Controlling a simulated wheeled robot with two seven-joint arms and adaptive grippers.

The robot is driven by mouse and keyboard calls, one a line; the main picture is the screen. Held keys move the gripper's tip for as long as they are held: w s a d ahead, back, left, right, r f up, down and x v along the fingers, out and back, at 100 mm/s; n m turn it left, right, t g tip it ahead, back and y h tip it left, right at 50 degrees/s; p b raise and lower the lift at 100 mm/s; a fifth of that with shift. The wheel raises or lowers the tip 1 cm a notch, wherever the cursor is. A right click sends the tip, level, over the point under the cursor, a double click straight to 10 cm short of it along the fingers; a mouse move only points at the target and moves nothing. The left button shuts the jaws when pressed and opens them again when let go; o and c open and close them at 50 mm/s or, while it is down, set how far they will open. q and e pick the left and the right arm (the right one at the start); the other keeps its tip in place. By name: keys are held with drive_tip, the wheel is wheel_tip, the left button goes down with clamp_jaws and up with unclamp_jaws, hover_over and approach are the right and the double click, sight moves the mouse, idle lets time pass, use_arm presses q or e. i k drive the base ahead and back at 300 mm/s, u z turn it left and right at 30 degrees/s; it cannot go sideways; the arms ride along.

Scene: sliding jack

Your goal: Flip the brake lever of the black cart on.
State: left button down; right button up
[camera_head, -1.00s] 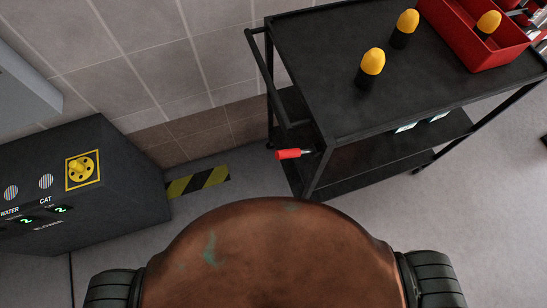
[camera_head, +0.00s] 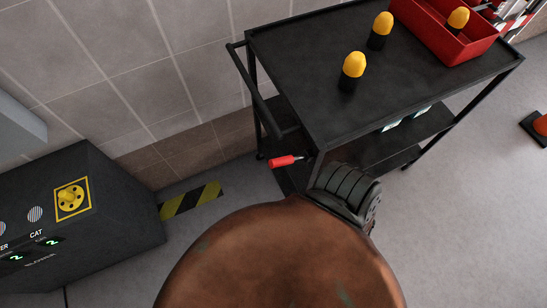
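The black cart (camera_head: 300,60) stands at the upper middle and right of the head view. Its brake lever (camera_head: 283,161) has a red grip on a short metal stem. The lever sticks out to the left from the cart's near left corner, below the top shelf, with the grip nearly level. No gripper shows in the view, and nothing touches the red grip. My brown body fills the bottom. A dark ribbed part of mine lies close to the cart's near corner and hides some of it.
On the cart top are yellow-capped black objects (camera_head: 353,68) and a red bin (camera_head: 446,35). A dark machine (camera_head: 90,210) stands at left. A yellow-black floor strip (camera_head: 191,200) lies between. An orange cone (camera_head: 540,125) is at right.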

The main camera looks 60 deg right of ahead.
sight(307, 155)
drive_tip(key=k, duration=1.1)
drive_tip(key=z, duration=1.55)
